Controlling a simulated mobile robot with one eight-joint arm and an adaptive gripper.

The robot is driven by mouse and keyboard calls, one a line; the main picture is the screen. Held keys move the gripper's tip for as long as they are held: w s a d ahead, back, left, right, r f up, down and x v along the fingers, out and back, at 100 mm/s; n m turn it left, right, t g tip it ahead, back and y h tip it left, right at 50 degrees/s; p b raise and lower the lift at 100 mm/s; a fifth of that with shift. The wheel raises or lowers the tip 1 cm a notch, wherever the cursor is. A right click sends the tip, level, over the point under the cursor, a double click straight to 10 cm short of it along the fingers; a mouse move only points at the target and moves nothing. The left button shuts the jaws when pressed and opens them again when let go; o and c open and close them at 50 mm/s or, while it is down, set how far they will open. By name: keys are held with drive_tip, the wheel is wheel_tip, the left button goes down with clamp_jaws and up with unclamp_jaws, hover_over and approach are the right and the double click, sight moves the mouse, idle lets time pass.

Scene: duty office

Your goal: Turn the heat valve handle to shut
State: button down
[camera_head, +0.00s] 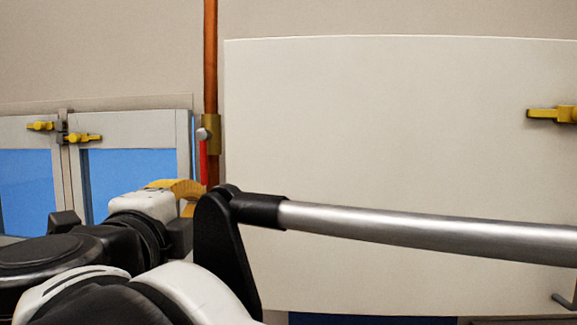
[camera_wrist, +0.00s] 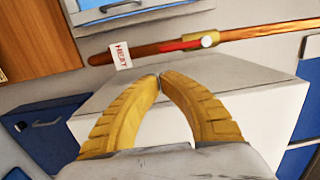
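The heat valve has a brass body (camera_head: 212,134) on a vertical copper pipe (camera_head: 210,60). Its red handle (camera_head: 204,162) points down, roughly in line with the pipe. In the wrist view the pipe (camera_wrist: 260,32) runs across the top, with the brass body (camera_wrist: 209,39), the red handle (camera_wrist: 181,45) lying along the pipe and a white tag reading HEAT (camera_wrist: 121,56). My gripper (camera_wrist: 160,77) has yellow curved fingers whose tips meet, with nothing between them. It is apart from the handle. In the head view the gripper (camera_head: 182,188) is partly hidden by my arm.
Blue-paned cabinet doors with yellow latches (camera_head: 84,138) stand at left. A blue box (camera_wrist: 50,135) shows in the wrist view.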

sight(204, 160)
drive_tip(key=shift+s+f, duration=0.1)
idle(0.3)
drive_tip(key=shift+w+d+p, duration=0.2)
drive_tip(key=shift+w+p, duration=1.25)
drive_tip(key=shift+w, duration=3.55)
drive_tip(key=shift+m, duration=0.3)
drive_tip(key=shift+a+f, duration=0.1)
drive_tip(key=shift+a, duration=0.25)
